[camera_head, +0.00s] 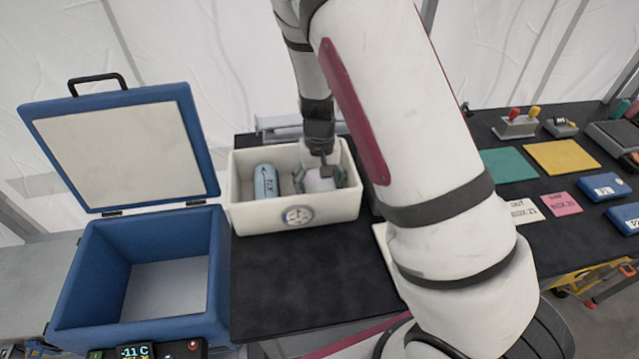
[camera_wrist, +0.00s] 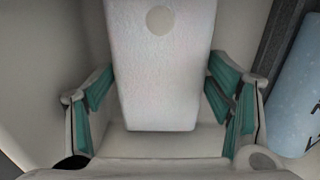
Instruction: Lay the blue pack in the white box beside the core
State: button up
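The white box (camera_head: 290,217) stands open on the dark table, with a round emblem on its front. A light blue cylinder with dark markings, perhaps the core (camera_head: 266,181), is in its left part; its side also shows at the right edge of the wrist view (camera_wrist: 300,95). My gripper (camera_head: 320,180) is down inside the right part of the box. A pale block (camera_wrist: 160,75) with a grey round spot lies between its green-padded fingers. The fingers are spread wide beside it, and whether they press on it I cannot tell. Two blue packs with white labels (camera_head: 604,188) (camera_head: 627,217) lie at the far right.
A blue cooler (camera_head: 90,290) with its lid up stands left of the box. Green (camera_head: 508,165) and yellow mats (camera_head: 561,157), paper notes (camera_head: 562,204) and small devices (camera_head: 517,124) lie on the right. The table before the box is clear. My arm hides the middle.

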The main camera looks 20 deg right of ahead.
aim_at(319, 187)
notch_tip(319, 187, up, 12)
jog(key=f, duration=0.1)
jog(key=s+a+r+n+t+y, duration=0.1)
jog(key=s+r, duration=0.4)
jog(key=r, duration=0.2)
jog(key=s+a+r+t+y, duration=0.1)
jog(key=s+r, duration=0.4)
jog(key=r, duration=0.3)
jog(key=s+r+t+h, duration=0.1)
jog(key=s+r, duration=0.1)
jog(key=s, duration=0.4)
jog(key=s+r+n+t+h, duration=0.1)
jog(key=s+r+t, duration=0.1)
jog(key=s, duration=0.5)
jog(key=shift+s+d+r, duration=0.15)
jog(key=shift+d+r, duration=0.15)
jog(key=shift+r, duration=0.55)
